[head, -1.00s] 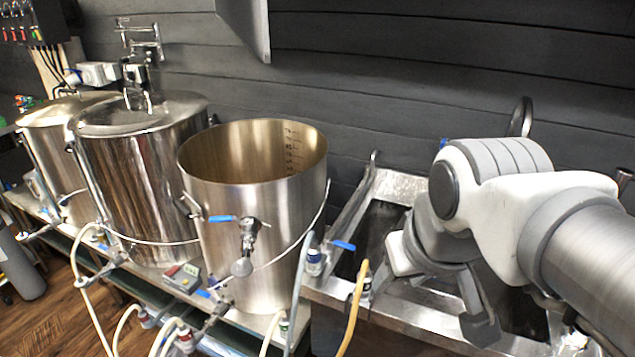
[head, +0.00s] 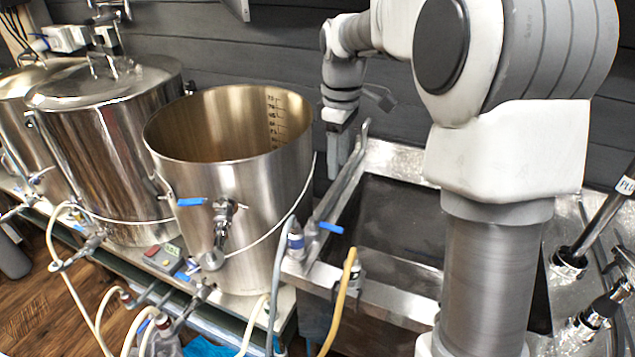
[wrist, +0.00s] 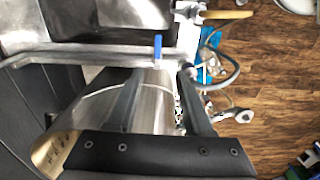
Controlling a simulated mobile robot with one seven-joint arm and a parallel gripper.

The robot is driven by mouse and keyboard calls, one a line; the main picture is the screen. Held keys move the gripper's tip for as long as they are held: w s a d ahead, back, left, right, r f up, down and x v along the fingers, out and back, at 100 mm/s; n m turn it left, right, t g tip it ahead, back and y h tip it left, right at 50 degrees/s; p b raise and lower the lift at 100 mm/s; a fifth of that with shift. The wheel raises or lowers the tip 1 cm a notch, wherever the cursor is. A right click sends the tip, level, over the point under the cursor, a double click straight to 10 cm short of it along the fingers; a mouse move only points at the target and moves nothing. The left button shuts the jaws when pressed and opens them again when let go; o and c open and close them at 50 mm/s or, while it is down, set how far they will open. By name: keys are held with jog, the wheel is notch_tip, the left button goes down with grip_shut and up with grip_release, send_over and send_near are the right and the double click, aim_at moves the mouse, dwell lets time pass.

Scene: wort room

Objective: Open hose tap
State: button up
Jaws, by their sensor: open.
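The hose tap is a metal pipe along the sink's left rim, with a blue lever (head: 331,227) at its front end and a grey hose below. In the wrist view the blue lever (wrist: 158,47) stands across the pipe, just beyond my fingertips. My gripper (head: 340,158) is at the back left corner of the sink, beside the open kettle, pointing down. It also shows in the wrist view (wrist: 160,82), open and empty, its fingers apart with the kettle side behind them. It does not touch the lever.
The open steel kettle (head: 230,180) stands left of the tap, with its own blue-handled valve (head: 191,202). The sink (head: 385,245) lies to the right, partly behind my arm. A yellow hose (head: 342,295) hangs at its front. Hoses and fittings crowd the lower shelf.

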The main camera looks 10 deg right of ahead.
aim_at(334, 227)
jog(key=f, duration=0.6)
jog(key=f+b, duration=0.1)
jog(key=f, duration=0.5)
jog(key=w+f+b, duration=0.1)
jog(key=f, duration=0.5)
grip_shut()
dwell(1.0)
